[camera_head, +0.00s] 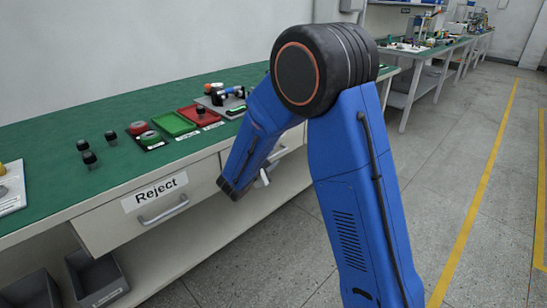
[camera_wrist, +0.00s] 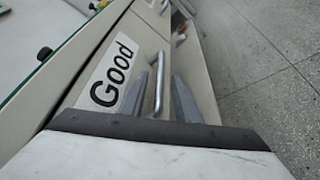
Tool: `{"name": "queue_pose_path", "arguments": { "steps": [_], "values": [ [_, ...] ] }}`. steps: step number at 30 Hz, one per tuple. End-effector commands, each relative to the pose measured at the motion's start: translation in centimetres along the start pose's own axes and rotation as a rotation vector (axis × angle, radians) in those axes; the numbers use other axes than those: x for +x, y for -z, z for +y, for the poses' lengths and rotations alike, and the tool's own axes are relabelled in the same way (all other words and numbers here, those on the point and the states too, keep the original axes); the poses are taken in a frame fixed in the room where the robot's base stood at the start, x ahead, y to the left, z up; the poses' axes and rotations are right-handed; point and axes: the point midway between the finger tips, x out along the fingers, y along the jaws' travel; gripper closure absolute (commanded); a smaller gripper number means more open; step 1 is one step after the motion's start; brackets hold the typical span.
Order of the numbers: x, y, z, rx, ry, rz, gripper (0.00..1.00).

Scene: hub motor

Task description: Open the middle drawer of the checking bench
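The checking bench (camera_head: 60,180) has a green top and pale drawer fronts along its front. The drawer labelled Good (camera_wrist: 100,70) fills the wrist view, with a silver bar handle (camera_wrist: 159,88). It looks shut. My gripper (camera_wrist: 165,78) is open, one finger on each side of this handle, with visible gaps to it. I cannot tell how deep the fingertips reach. In the head view my arm hides most of this drawer and the gripper. The drawer labelled Reject (camera_head: 105,226), with its handle (camera_head: 163,210), is shut to the left.
Another handle (camera_wrist: 180,40) shows beyond the Good drawer. Red (camera_head: 199,115) and green (camera_head: 174,124) trays and small parts sit on the bench top. Grey bins (camera_head: 95,277) stand on the lower shelf. The floor (camera_head: 450,130) to the right is clear, with yellow lines.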

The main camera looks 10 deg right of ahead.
Motion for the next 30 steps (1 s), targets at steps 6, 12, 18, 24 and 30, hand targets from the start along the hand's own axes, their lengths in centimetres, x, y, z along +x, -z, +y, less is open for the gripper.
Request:
{"name": "queue_pose_path", "arguments": {
  "steps": [6,12,18,24,30],
  "values": [
    [1.7,0.0,0.0,0.002,0.000,0.000,0.70],
    [2.0,0.0,0.0,0.001,0.000,0.000,0.70],
    [2.0,0.0,0.0,0.001,0.000,0.000,0.85],
    [2.0,0.0,0.0,0.001,0.000,0.000,1.00],
    [1.9,-0.1,-0.1,0.001,0.000,0.000,1.00]
  ]
}}
